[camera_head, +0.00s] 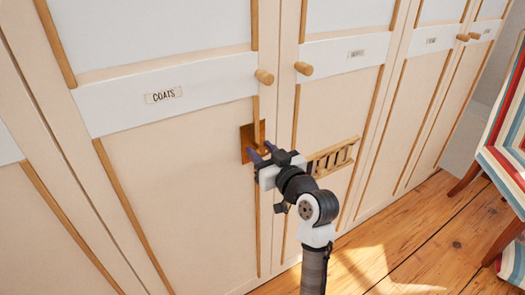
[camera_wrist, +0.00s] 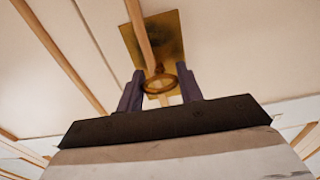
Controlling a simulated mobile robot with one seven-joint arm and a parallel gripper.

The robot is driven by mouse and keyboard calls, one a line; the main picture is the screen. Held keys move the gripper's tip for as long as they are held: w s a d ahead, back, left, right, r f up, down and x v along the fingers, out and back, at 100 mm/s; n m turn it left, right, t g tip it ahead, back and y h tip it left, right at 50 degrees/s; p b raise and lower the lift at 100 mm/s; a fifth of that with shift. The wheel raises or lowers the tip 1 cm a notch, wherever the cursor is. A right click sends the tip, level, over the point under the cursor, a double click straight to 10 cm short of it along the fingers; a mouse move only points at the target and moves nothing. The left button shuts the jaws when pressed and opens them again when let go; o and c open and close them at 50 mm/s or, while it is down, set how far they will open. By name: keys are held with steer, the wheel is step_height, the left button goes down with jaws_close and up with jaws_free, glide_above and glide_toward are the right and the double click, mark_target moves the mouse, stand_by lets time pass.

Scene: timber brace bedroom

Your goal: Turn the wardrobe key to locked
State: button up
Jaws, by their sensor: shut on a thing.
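The wardrobe (camera_head: 150,160) is cream with wooden strips, and its door on the left bears a "COATS" label (camera_head: 163,95). A brass plate (camera_head: 246,138) is fixed low on that door's right edge; it also shows in the wrist view (camera_wrist: 172,38). The key's round brass bow (camera_wrist: 160,92) stands out from the plate, between my two dark fingers. My gripper (camera_head: 262,153) is shut on the key, and the wrist view shows the fingers (camera_wrist: 160,88) at either side of the bow. The key's shaft is mostly hidden, and I cannot tell the lock's state.
Round wooden knobs (camera_head: 264,76) sit above the plate on the doors. A small slatted wooden piece (camera_head: 333,157) is just right of my gripper. A striped chair (camera_head: 505,150) stands at the right. Wooden floor (camera_head: 430,245) is clear at the lower right.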

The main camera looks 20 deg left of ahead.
steer(key=o, duration=1)
steer(key=b+v, duration=0.2)
steer(key=v, duration=1.2)
steer(key=shift+a, duration=0.1)
steer(key=shift+a+r, duration=0.1)
